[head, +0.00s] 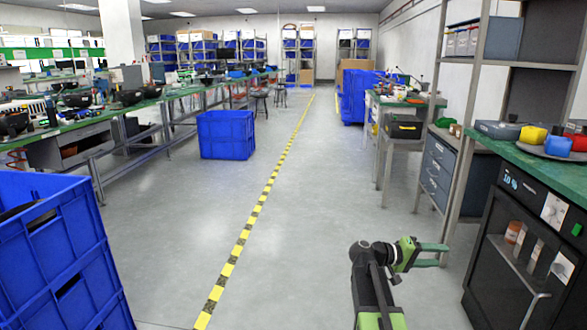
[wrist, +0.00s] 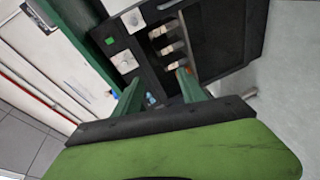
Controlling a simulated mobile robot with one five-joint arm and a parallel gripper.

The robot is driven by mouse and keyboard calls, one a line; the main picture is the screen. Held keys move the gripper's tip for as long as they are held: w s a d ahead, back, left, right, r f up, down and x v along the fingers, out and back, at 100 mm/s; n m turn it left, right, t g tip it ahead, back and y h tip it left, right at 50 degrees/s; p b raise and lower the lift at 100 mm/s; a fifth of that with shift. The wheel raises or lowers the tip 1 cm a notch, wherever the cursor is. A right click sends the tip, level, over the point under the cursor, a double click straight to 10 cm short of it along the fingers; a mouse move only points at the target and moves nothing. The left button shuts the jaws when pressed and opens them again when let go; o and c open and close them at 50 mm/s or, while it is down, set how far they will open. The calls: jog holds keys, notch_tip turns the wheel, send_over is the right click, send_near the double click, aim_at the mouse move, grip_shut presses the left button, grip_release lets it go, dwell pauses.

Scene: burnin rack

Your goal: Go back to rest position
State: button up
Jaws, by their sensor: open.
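My gripper (head: 436,255) is at the lower right of the head view, at the end of my dark and green arm. Its two green fingers stand apart with nothing between them. It is over open floor, to the left of the black burn-in rack (head: 482,284) and apart from it. In the wrist view the gripper (wrist: 158,92) also shows its fingers apart, pointing toward the black rack (wrist: 222,30), which looks tilted there.
A green-topped bench (head: 535,165) stands over the rack at right. A blue crate (head: 60,265) is close at lower left, another blue crate (head: 226,135) farther off. Benches line the left side. The grey floor (head: 310,220) along the yellow-black line is clear.

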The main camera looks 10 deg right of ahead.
jog(key=s+a+f+n+t+y+p, duration=0.15)
jog(key=a+f+y, duration=0.35)
jog(key=a, duration=0.8)
jog(key=s+a+f+n+y+p, duration=0.1)
jog(key=s+a+f+y, duration=0.3)
jog(key=a, duration=0.9)
jog(key=s+a+f+n+y+p, duration=0.1)
jog(key=a+f+y+p, duration=0.1)
jog(key=a+f+y, duration=0.75)
jog(key=a+r+h+p, duration=0.1)
jog(key=a+r+p, duration=0.1)
jog(key=r+p, duration=1.7)
jog(key=a+r+h+p, duration=0.1)
jog(key=a+r+p, duration=0.1)
jog(key=r+p, duration=1.7)
notch_tip(320, 180, up, 4)
jog(key=shift+s+a+r, duration=0.1)
jog(key=shift+s+a, duration=0.05)
jog(key=shift+a, duration=0.15)
